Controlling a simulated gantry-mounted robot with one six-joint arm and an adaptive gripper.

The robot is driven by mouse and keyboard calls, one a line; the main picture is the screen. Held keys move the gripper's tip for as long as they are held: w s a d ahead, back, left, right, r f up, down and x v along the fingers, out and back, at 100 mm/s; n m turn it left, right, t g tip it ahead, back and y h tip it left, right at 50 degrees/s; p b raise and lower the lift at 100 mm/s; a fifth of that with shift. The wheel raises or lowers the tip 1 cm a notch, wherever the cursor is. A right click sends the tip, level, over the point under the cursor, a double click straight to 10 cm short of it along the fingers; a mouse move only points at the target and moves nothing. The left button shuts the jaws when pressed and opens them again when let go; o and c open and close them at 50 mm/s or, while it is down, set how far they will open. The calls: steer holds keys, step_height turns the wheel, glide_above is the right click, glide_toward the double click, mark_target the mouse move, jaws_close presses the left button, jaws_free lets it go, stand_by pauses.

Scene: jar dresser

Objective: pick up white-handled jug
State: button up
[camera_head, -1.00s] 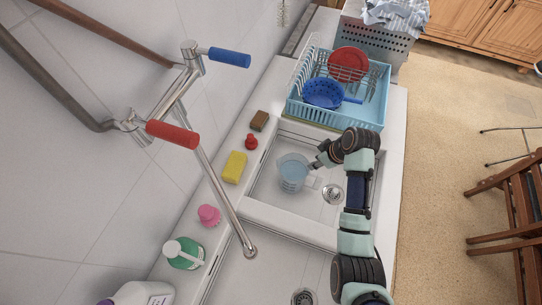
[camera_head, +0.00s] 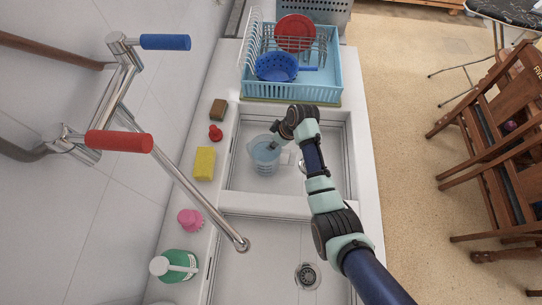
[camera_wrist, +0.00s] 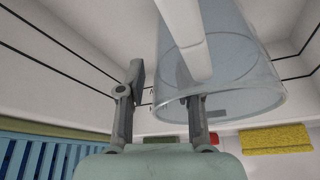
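The jug (camera_head: 264,158) is clear and bluish and stands in the far sink basin, left of my arm. In the wrist view the jug (camera_wrist: 235,60) fills the upper right, with its white handle (camera_wrist: 185,40) running down across it. My gripper (camera_head: 275,146) is at the jug's upper right side. In the wrist view my gripper (camera_wrist: 163,95) has its two fingers apart. The left finger is clear of the jug. The right finger overlaps the jug, and its tip is partly hidden behind the handle and clear wall. I cannot tell whether it touches.
A blue dish rack (camera_head: 310,85) stands beyond the basin. A yellow sponge (camera_head: 204,163), a red stopper-like item (camera_head: 215,132) and a brown block (camera_head: 218,109) line the left ledge. The tap (camera_head: 180,180) reaches over the near left, above the near basin.

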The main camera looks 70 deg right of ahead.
jaws_close()
steer(key=shift+r, duration=0.25)
stand_by(0.3)
